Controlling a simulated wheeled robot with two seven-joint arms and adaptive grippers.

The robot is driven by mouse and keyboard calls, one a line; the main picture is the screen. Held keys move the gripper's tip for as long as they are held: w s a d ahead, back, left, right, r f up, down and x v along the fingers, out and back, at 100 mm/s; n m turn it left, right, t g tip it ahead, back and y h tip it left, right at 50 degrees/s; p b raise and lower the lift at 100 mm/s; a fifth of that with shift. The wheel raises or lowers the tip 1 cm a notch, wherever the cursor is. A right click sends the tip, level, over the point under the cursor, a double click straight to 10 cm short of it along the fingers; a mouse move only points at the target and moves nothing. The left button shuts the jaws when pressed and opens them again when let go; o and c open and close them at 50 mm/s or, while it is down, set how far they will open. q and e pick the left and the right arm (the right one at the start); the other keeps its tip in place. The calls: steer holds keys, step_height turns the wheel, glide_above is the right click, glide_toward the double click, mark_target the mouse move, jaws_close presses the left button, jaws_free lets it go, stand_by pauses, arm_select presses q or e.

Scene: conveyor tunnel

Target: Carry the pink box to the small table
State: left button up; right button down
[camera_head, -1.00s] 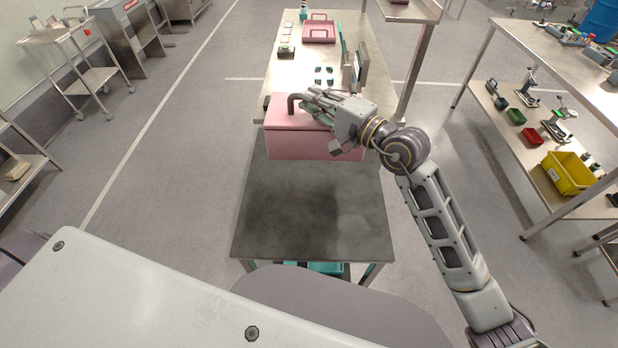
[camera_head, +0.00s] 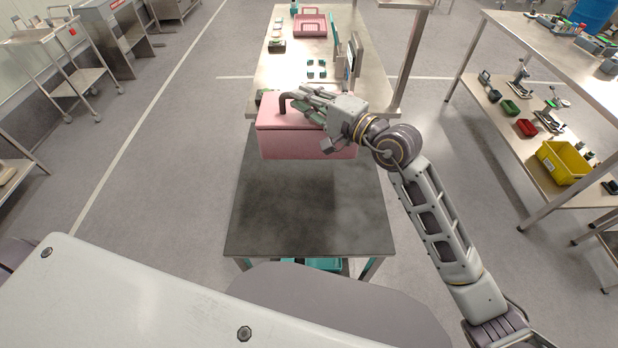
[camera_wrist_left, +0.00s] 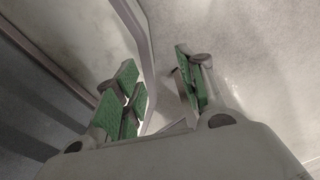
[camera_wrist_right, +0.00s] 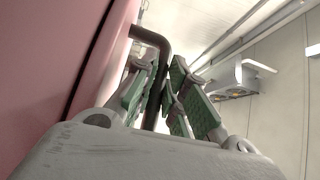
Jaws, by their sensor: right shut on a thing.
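The pink box (camera_head: 305,143) has a lid and a dark bent handle (camera_head: 286,100). In the head view it appears over the far end of a small dark-topped table (camera_head: 310,215); I cannot tell whether it touches the top. My right gripper (camera_head: 308,97) is at the box's top and shut on its handle. In the right wrist view the green-padded fingers (camera_wrist_right: 160,95) are around the handle (camera_wrist_right: 150,42), beside the pink wall (camera_wrist_right: 55,60). My left gripper (camera_wrist_left: 160,95) shows only in the left wrist view, with its fingers apart and no object clearly held.
A shelf rack with a yellow bin (camera_head: 563,162) stands at the right. A metal cart (camera_head: 75,60) is at the upper left.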

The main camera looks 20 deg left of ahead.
mark_target(306, 119)
steer(key=shift+f+b, duration=1.25)
steer(key=shift+f, duration=0.2)
step_height(306, 119, down, 3)
steer(key=b, duration=0.3)
steer(key=shift+f, duration=0.2)
arm_select(q)
steer(key=w+a+f, duration=0.3)
steer(key=w+f, duration=0.1)
steer(key=f, duration=0.2)
steer(key=shift+a+y+b, duration=0.2)
steer(key=shift+y+b, duration=0.1)
steer(key=shift+s, duration=0.25)
